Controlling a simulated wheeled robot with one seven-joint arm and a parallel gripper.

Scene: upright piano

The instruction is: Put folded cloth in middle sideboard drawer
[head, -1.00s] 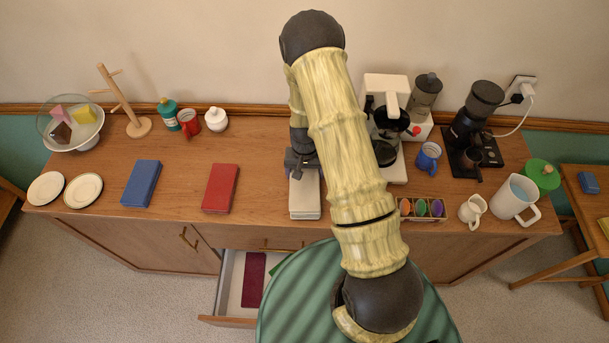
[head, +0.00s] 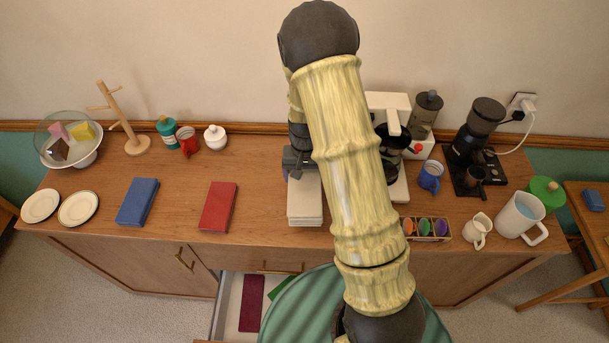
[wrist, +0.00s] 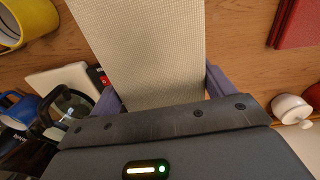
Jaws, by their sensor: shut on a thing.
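A white folded cloth (head: 305,207) is at the middle of the sideboard top, in the jaws of my gripper (head: 300,165). The arm partly hides the gripper in the head view. In the wrist view the pale, finely woven cloth (wrist: 145,50) fills the space between the two fingers (wrist: 162,92), which are shut on it. Whether it is clear of the wood I cannot tell. Below the sideboard top, an open drawer (head: 226,300) holds a maroon cloth (head: 251,303) and a green item (head: 281,289). A closed drawer front with a handle (head: 278,268) is above it.
A red cloth (head: 218,206) and a blue cloth (head: 138,202) lie to the left. The coffee machine (head: 388,105), blue mug (head: 430,176) and a small rack (head: 427,229) stand to the right. A yellow mug (wrist: 25,22) shows in the wrist view.

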